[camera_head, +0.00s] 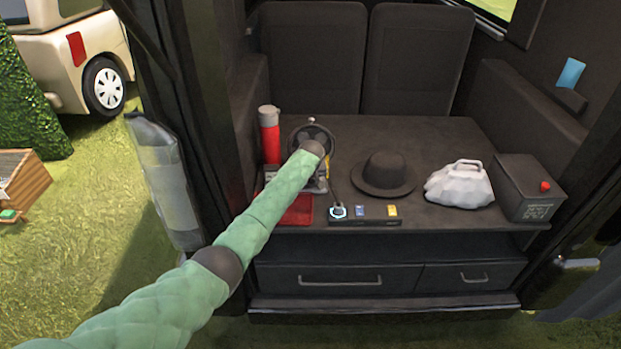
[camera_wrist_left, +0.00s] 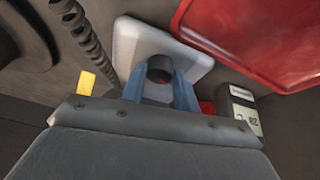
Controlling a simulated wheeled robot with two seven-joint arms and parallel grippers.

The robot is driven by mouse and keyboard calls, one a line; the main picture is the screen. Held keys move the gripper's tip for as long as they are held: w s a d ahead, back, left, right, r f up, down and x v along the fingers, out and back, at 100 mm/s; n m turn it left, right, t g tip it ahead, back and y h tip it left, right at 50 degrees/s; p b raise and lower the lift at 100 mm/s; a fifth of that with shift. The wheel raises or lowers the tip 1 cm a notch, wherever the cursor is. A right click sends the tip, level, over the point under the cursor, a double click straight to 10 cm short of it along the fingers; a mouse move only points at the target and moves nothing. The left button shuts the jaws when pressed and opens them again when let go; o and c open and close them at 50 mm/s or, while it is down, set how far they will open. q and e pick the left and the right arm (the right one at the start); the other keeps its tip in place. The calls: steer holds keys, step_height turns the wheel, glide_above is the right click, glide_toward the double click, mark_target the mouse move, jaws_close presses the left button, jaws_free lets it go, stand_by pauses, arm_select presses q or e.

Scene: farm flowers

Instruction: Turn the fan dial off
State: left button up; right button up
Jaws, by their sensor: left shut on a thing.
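The fan (camera_head: 299,137) stands on the dark surface inside the vehicle, partly hidden behind my left arm. In the left wrist view, its pale base plate (camera_wrist_left: 135,45) carries a short round black dial (camera_wrist_left: 160,68). My left gripper (camera_wrist_left: 160,78) has its two blue fingers on either side of the dial and is shut on it. In the head view the gripper is mostly hidden by my green-sleeved arm. The dial's setting cannot be read. My right gripper is in neither view.
A red flask (camera_head: 269,137) stands left of the fan, and a red tray (camera_head: 293,212) lies in front. To the right are a power strip (camera_head: 375,220), a dark hat (camera_head: 384,172), a white bag (camera_head: 460,186) and a black battery box (camera_head: 526,188). A coiled cable (camera_wrist_left: 82,32) runs close by.

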arm_select(q)
steer(key=shift+n, duration=0.4)
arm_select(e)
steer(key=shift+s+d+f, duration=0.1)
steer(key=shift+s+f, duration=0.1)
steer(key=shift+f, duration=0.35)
arm_select(q)
steer(key=o, duration=0.7)
